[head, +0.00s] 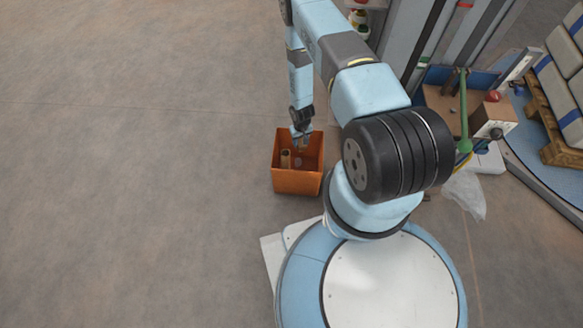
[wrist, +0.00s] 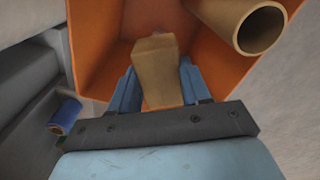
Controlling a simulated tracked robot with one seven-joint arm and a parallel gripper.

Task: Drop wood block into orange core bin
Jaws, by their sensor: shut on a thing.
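The orange core bin (head: 297,182) stands on the floor in front of my base in the head view. My gripper (head: 301,141) points down over the bin's opening. In the wrist view my gripper (wrist: 158,88) is shut on the wood block (wrist: 155,62), a tan block between its two blue fingers. Behind the block the orange bin's inner wall (wrist: 98,50) shows. In the head view the block is too small or hidden to make out clearly. How far the block is above the bin's floor I cannot tell.
A cardboard tube (head: 285,158) stands in the bin, and its open end shows in the wrist view (wrist: 258,30). A blue roll (wrist: 66,114) lies outside the bin. The floor at left is clear.

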